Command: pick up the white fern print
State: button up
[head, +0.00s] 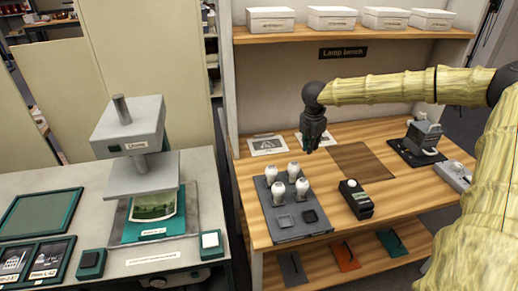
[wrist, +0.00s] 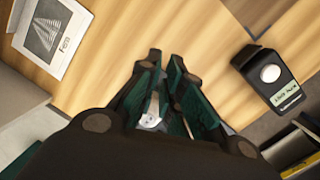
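The white fern print (wrist: 52,38) lies flat on the wooden bench, at the upper left of the wrist view. It has a grey fern picture and the word "Fern". In the head view it appears to be the sheet (head: 330,142) at the back of the bench, partly hidden behind my gripper. My gripper (head: 311,149) points down above the bench. In the wrist view my gripper (wrist: 166,58) shows a gap between its teal-padded fingers, with no print between them. The print is apart from the fingers, off to their upper left.
Another print (head: 268,145) lies left of it. A grey tray (head: 290,236) with several white bulbs stands in front. A black device (head: 355,200) with a white button, also in the wrist view (wrist: 270,78), stands front right. A brown mat (head: 362,163) is bare.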

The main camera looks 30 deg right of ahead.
aim_at(268, 144)
jog(key=i, duration=1)
jog(key=u, duration=0.05)
